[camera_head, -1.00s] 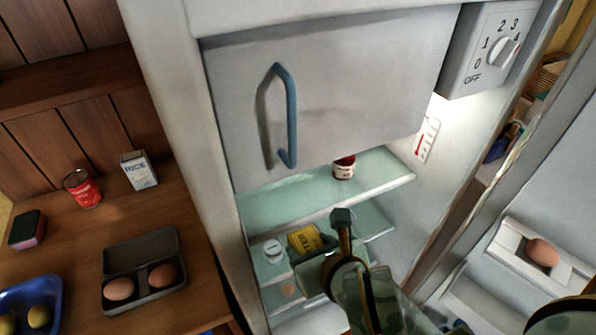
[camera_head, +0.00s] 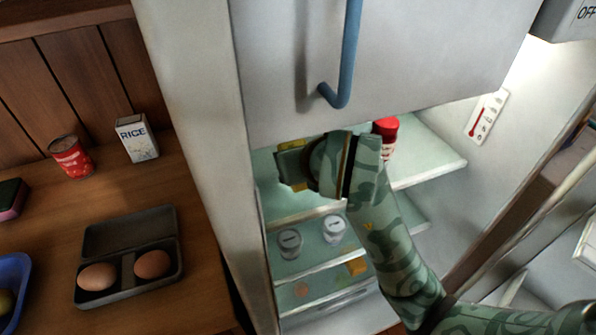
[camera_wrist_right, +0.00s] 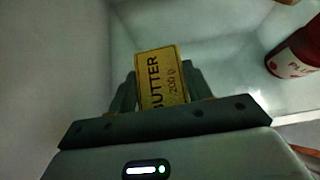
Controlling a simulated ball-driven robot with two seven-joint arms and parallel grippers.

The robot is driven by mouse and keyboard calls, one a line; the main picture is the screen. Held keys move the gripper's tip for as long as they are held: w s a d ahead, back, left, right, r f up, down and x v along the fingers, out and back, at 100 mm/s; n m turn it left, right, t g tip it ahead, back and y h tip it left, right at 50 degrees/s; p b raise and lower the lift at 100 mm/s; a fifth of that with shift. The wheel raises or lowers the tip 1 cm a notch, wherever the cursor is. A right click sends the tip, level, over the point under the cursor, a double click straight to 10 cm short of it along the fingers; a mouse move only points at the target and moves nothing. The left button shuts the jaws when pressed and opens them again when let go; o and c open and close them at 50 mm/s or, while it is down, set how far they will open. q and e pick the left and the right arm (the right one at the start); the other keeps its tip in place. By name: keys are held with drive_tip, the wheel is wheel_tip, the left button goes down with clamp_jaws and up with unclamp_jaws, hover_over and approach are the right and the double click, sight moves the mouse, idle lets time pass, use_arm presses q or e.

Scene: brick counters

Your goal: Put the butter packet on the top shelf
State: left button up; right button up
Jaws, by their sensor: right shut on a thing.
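The yellow butter packet (camera_wrist_right: 164,80) stands between the fingers of my right gripper (camera_wrist_right: 165,90) in the wrist view, its label facing the camera. The gripper is shut on it. In the head view my right gripper (camera_head: 296,166) is inside the fridge at the level of the top shelf (camera_head: 428,158), under the freezer door, and mostly hides the packet. I cannot tell whether the packet touches the shelf. My left gripper is not in view.
A red-lidded jar (camera_head: 387,130) stands on the top shelf right of my gripper; its label shows in the wrist view (camera_wrist_right: 296,60). The freezer door (camera_head: 400,60) hangs close above.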

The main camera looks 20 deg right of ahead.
wheel_tip(320, 180, down, 4)
drive_tip(key=b, duration=0.2)
drive_tip(key=shift+w+b, duration=0.1)
drive_tip(key=shift+b, duration=0.2)
drive_tip(key=shift+r, duration=0.25)
drive_tip(key=o, duration=0.8)
drive_tip(key=shift+f, duration=0.2)
drive_tip(key=shift+c, duration=0.2)
drive_tip(key=o, duration=0.4)
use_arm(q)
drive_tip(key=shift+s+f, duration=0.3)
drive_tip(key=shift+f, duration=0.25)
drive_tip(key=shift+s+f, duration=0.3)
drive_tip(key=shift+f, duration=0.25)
use_arm(e)
drive_tip(key=shift+r, duration=0.1)
